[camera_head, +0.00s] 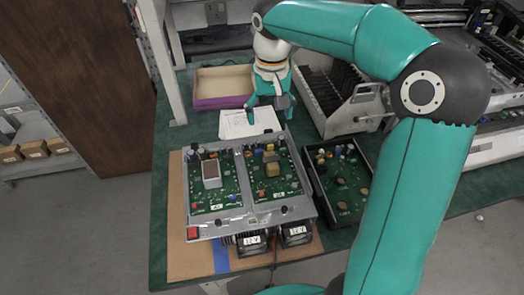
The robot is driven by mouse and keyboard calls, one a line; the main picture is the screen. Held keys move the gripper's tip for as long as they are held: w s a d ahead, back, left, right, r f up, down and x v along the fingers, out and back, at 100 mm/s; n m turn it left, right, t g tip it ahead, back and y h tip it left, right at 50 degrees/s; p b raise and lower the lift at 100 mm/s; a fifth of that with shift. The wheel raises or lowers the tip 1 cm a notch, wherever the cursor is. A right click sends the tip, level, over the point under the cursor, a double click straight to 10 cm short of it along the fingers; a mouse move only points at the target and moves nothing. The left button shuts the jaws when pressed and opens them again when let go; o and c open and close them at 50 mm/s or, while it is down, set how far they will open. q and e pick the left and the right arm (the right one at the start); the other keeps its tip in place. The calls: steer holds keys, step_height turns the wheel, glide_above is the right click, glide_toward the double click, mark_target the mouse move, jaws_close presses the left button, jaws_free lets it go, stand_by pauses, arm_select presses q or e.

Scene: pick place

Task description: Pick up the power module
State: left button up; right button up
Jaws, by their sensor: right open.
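A grey fixture (268,216) on the table holds two green circuit boards. The left board (208,200) carries a silver block with a brown top (211,173). The right board (262,203) carries a tan block (272,169). Two black units marked 12 V, one (252,243) left of the other (296,234), sit at the fixture's front edge. I cannot tell which of these is the power module. My right gripper (266,112) is open and appears empty, pointing down behind the boards over a white paper (232,124). My left gripper is not in view.
A black tray (318,192) with another green board lies right of the fixture. A purple-edged bin (222,103) and a slotted grey rack (350,122) stand behind. My right arm crosses the right side. A shelf (35,165) stands at the far left.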

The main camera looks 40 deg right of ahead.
glide_above(270, 153)
steer(key=f, duration=1.1)
steer(key=shift+s+a, duration=0.2)
steer(key=shift+a, duration=0.2)
steer(key=shift+w+d+f+p, duration=0.1)
steer(key=shift+f+p, duration=0.1)
steer(key=shift+f, duration=0.75)
steer(key=shift+d+f+p, duration=0.1)
steer(key=shift+f+p, duration=0.05)
steer(key=shift+f, duration=0.8)
steer(key=shift+w+d+f+p, duration=0.1)
steer(key=shift+f+p, duration=0.1)
steer(key=shift+f, duration=0.75)
steer(key=shift+r, duration=0.1)
jaws_close()
